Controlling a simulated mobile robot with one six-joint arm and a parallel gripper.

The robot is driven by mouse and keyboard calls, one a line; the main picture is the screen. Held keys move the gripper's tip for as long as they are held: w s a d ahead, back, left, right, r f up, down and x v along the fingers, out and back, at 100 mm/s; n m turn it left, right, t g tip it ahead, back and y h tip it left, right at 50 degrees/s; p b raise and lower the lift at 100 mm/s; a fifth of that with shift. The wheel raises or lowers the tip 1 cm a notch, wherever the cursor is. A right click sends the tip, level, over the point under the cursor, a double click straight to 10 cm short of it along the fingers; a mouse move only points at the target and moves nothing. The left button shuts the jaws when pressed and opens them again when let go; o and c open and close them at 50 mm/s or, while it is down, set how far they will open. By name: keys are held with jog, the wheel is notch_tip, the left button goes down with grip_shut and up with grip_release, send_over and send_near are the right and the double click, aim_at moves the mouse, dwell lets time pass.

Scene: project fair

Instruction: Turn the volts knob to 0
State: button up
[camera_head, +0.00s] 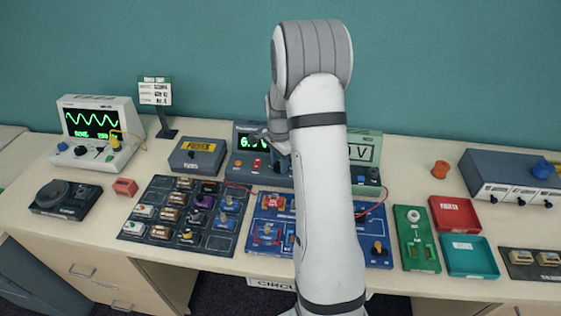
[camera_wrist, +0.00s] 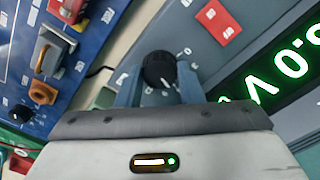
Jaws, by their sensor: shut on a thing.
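The black volts knob (camera_wrist: 158,66) sits on a grey panel with small white marks around it. My gripper (camera_wrist: 160,86) has one blue-grey finger on each side of the knob and is shut on it in the wrist view. Beside it, the green display (camera_wrist: 283,66) is tilted and cut off; a V and 0.0-like digits show. In the head view, the dark power supply (camera_head: 240,174) stands mid-table with green digits starting with 6, the rest hidden by my arm. My gripper (camera_head: 276,130) is at its front, mostly hidden, and the knob cannot be made out there.
A blue circuit board (camera_head: 262,240) lies in front of the supply. A meter (camera_head: 365,150) stands to its right and a grey box (camera_head: 197,155) to its left. A red tray (camera_head: 455,214) and green tray (camera_head: 470,257) lie further right. The teal wall is close behind.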

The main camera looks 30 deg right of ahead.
jog(key=c, duration=0.3)
jog(key=shift+d, duration=0.15)
jog(key=shift+c, duration=0.3)
jog(key=shift+f+n+b, duration=0.1)
jog(key=shift+n+b, duration=0.2)
jog(key=shift+n, duration=0.1)
jog(key=n+b, duration=0.1)
jog(key=n, duration=0.2)
jog(key=shift+s+f+b, duration=0.1)
jog(key=shift+b, duration=0.25)
jog(key=n+b, duration=0.1)
jog(key=n, duration=0.3)
jog(key=shift+n+b, duration=0.3)
jog(key=shift+b, duration=0.1)
jog(key=n+b, duration=0.1)
jog(key=n, duration=0.4)
jog(key=shift+b, duration=0.3)
jog(key=shift+s+a+n+b, duration=0.15)
jog(key=shift+n+b, duration=0.3)
jog(key=shift+n, duration=1.75)
